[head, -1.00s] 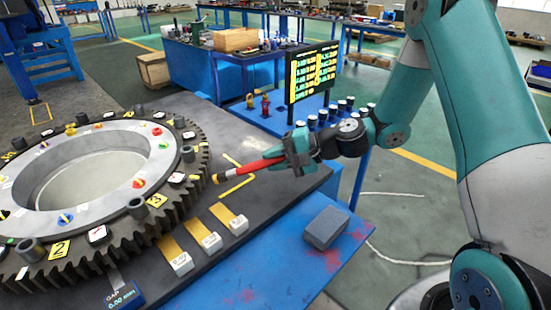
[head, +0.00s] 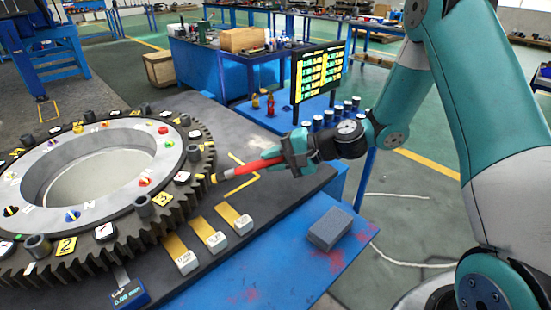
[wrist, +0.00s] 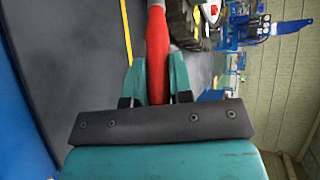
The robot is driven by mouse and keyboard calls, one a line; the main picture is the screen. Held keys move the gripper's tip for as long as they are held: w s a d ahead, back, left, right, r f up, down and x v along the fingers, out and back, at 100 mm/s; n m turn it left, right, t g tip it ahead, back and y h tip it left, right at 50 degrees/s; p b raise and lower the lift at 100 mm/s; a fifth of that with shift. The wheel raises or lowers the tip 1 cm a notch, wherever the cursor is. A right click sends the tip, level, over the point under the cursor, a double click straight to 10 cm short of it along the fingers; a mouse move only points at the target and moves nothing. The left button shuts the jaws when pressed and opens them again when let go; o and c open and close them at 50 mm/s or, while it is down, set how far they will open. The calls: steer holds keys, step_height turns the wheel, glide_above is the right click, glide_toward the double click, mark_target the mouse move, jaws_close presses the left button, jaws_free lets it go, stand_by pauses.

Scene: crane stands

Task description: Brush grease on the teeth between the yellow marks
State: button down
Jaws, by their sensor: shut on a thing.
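My gripper (head: 297,152) is shut on the red handle of the brush (head: 258,165). The brush points left and slightly down, its tip at the outer teeth on the right side of the big dark gear ring (head: 178,222). I cannot tell whether the bristles touch the teeth. In the wrist view the red brush handle (wrist: 157,45) runs up between my teal fingers (wrist: 157,78); its tip is out of view. A yellow corner line (head: 240,186) lies on the dark plate beside the teeth, under the brush. Any grease is too small to make out.
Several white blocks on yellow strips, one a white block (head: 243,224), stand in front of the gear. A grey block (head: 329,228) lies on the blue bench. A screen (head: 318,72), bottles and dark cups stand behind my gripper. A small gap display (head: 128,292) stands at the front.

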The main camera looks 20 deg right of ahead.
steer(key=shift+w+a, duration=0.3)
steer(key=shift+a, duration=0.5)
steer(key=shift+w+d+r+p, duration=0.1)
steer(key=shift+w+d+p, duration=0.3)
steer(key=shift+w, duration=0.8)
steer(key=shift+w+d+p, duration=0.15)
steer(key=shift+w+d, duration=0.4)
steer(key=shift+w, duration=0.7)
steer(key=shift+w+d+r+p, duration=0.1)
steer(key=shift+w+d+p, duration=0.3)
steer(key=shift+w, duration=0.8)
steer(key=shift+s+a+f, duration=0.1)
steer(key=shift+s+a, duration=0.1)
steer(key=shift+s, duration=0.8)
steer(key=shift+s+a+f, duration=0.1)
steer(key=shift+s+a, duration=0.1)
steer(key=shift+s, duration=0.8)
steer(key=shift+s+a, duration=0.3)
steer(key=shift+s, duration=0.6)
steer(key=shift+s+a, duration=0.3)
steer(key=shift+s, duration=0.6)
steer(key=shift+s+d, duration=0.3)
steer(key=shift+d, duration=0.65)
steer(key=shift+s+d, duration=0.3)
steer(key=shift+d, duration=0.7)
steer(key=shift+s+d, duration=0.3)
steer(key=shift+d, duration=0.75)
